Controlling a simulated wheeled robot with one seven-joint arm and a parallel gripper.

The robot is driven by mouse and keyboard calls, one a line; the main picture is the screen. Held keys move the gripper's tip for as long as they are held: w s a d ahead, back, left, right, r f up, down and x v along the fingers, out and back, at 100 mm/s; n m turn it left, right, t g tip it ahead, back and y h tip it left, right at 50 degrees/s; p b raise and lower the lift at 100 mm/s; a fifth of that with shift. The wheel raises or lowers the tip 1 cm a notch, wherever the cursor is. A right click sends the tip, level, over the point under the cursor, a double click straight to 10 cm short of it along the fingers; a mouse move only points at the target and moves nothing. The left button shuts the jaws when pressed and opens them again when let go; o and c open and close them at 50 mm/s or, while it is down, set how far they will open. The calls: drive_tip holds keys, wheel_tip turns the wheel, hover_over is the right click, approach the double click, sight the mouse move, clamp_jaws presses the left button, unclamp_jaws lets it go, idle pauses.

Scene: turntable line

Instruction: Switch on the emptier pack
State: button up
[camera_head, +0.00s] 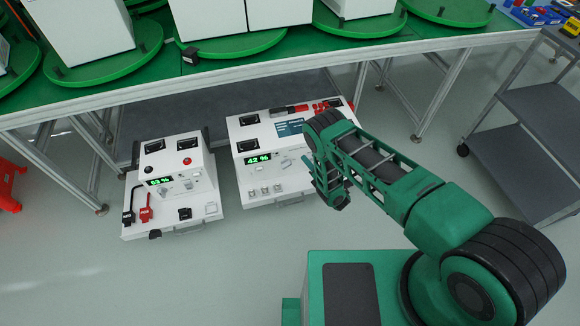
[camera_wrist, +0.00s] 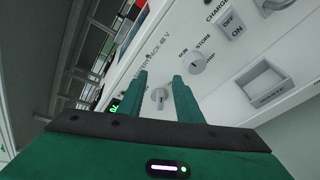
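Two white battery packs stand on the floor. The right pack (camera_head: 262,180) has a green display reading 42 %. The left pack (camera_head: 205,197) has a green display (camera_head: 159,181) that looks like 53 %, its first digit unclear. My gripper (camera_head: 332,192) is at the right pack's front right side. In the wrist view my gripper (camera_wrist: 163,84) has its fingers apart and empty, over a white panel. A small knob (camera_wrist: 160,97) shows between the fingers. A RUN/STORE/SHIP knob (camera_wrist: 197,62) and an OFF/ON switch (camera_wrist: 232,25) sit to its right. Contact cannot be told.
The left pack has a red button (camera_head: 187,161) and red and black connectors (camera_head: 145,214). A green-topped table (camera_head: 290,62) with turntables stands above and behind the packs. A grey cart (camera_head: 530,130) is at right, a red stool (camera_head: 8,185) at left. The floor in front is clear.

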sight(288, 166)
drive_tip(key=s+a+f+n+y, duration=0.2)
drive_tip(key=s+f+n+y, duration=0.1)
drive_tip(key=s+f, duration=0.25)
drive_tip(key=shift+g, duration=0.3)
drive_tip(key=x, duration=1)
drive_tip(key=shift+a+r, duration=0.2)
drive_tip(key=shift+a, duration=0.1)
clamp_jaws()
